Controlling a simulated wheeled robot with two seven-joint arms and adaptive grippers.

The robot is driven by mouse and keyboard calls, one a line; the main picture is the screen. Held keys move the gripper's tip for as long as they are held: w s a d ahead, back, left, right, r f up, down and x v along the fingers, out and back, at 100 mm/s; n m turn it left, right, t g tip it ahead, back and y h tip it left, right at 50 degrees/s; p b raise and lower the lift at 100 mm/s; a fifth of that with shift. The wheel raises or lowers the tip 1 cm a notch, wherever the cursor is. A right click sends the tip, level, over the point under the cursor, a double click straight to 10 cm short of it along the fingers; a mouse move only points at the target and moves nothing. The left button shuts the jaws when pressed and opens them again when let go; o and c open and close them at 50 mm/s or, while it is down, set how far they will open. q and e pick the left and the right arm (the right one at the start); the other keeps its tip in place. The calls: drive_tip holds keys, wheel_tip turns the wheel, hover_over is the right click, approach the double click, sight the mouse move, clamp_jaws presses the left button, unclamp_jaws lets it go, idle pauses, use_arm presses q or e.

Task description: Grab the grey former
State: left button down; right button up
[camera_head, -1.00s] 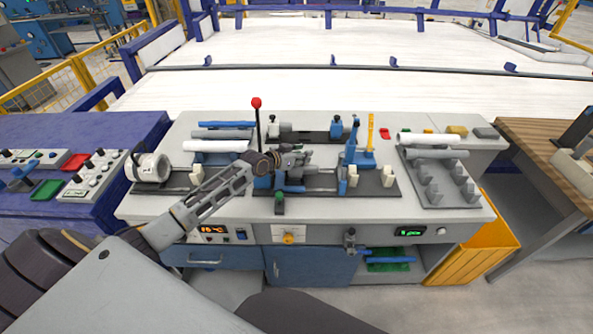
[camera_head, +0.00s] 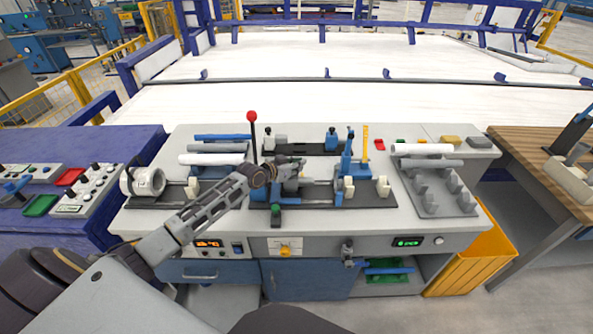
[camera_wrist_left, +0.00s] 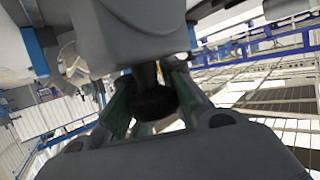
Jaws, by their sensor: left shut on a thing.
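My left gripper (camera_head: 286,168) is over the middle of the bench, at the blue and grey fixture. In the left wrist view, its fingers (camera_wrist_left: 152,95) are closed around a dark round stem under a large smooth grey block, the grey former (camera_wrist_left: 138,35). In the head view the grey former (camera_head: 291,186) is small and partly hidden by the gripper. I cannot tell there whether it touches the fixture. My right gripper is not in view.
A red-knobbed lever (camera_head: 252,117) stands upright just left of the gripper. A blue upright clamp (camera_head: 347,160) stands to the right. White and grey pipes (camera_head: 212,159) lie at the back left. A grey rack with pegs (camera_head: 436,190) is at the right.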

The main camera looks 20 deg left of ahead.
use_arm(q)
drive_tip(key=shift+r, duration=0.15)
wheel_tip(320, 180, up, 10)
drive_tip(key=shift+f, duration=0.25)
idle(0.7)
